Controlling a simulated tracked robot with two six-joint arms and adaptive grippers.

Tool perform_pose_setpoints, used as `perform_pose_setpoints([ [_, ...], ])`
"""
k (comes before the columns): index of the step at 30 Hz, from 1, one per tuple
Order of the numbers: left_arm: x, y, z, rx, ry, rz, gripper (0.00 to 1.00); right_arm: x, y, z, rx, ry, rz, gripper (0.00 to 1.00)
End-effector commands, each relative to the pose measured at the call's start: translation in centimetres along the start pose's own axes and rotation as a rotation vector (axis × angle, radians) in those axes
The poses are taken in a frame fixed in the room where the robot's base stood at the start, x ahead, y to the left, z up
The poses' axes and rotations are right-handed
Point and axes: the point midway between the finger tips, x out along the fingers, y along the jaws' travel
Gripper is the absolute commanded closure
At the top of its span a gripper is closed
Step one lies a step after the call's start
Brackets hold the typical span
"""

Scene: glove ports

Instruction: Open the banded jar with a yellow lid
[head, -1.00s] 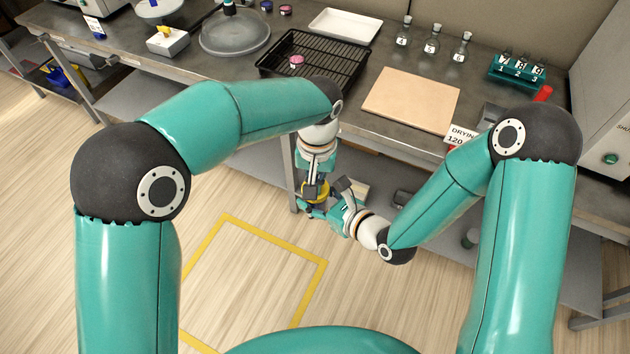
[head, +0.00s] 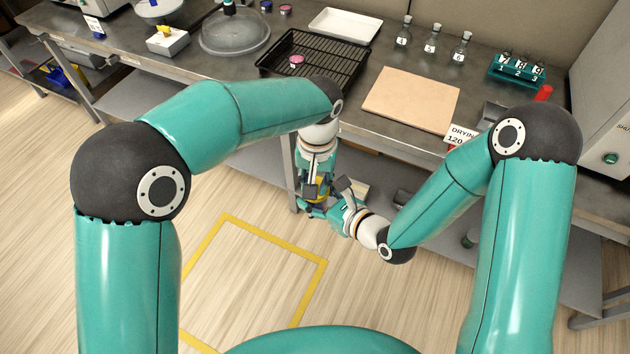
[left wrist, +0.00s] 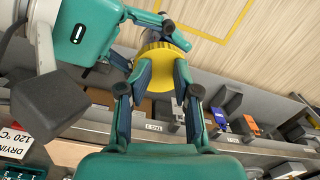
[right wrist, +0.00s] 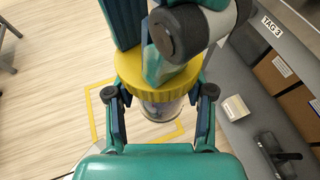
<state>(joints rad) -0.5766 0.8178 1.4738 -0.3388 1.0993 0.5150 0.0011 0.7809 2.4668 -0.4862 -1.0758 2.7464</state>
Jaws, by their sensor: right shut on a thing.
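The jar has a wide, ribbed yellow lid (right wrist: 150,88). Its clear body (right wrist: 160,112) shows below the lid in the right wrist view; any bands are hidden. My right gripper (right wrist: 160,106) is shut on the jar body just under the lid. The lid also shows in the left wrist view (left wrist: 160,56). My left gripper (left wrist: 161,75) has its fingers apart on either side of the lid; I see no clear grip on it. In the head view the jar is mostly covered by both grippers, in front of the bench, above the floor.
The bench (head: 395,130) behind holds a black rack (head: 325,62), a tan board (head: 411,98), a white tray (head: 346,24) and several flasks. A lower shelf (right wrist: 235,75) with boxes lies close to the grippers. Yellow tape (head: 275,242) marks the open floor.

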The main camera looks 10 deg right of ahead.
Motion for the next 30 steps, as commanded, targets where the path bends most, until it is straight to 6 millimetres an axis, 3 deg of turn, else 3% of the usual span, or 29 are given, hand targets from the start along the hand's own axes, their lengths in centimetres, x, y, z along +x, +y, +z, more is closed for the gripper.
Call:
perform_pose_setpoints([
  [12, -4.3, 0.0, 0.0, 0.001, 0.002, 0.000, 0.69, 0.0, 0.0, 0.0, 0.000, -0.001, 0.000, 1.00],
  [20, -4.7, -0.1, -0.4, 0.068, 0.007, 0.020, 0.25, 0.0, 0.0, 0.0, 0.000, -0.001, 0.000, 1.00],
  [21, -4.7, -0.1, -0.5, 0.103, 0.009, 0.027, 0.19, 0.0, 0.0, 0.0, 0.000, -0.001, 0.000, 1.00],
  [26, -5.0, -0.2, -0.9, 0.335, 0.021, 0.048, 0.19, 0.0, 0.0, 0.0, 0.000, 0.000, 0.000, 1.00],
  [30, -5.3, -0.3, -0.9, 0.630, 0.025, 0.051, 0.19, 0.0, 0.0, 0.0, 0.000, 0.000, 0.000, 1.00],
])
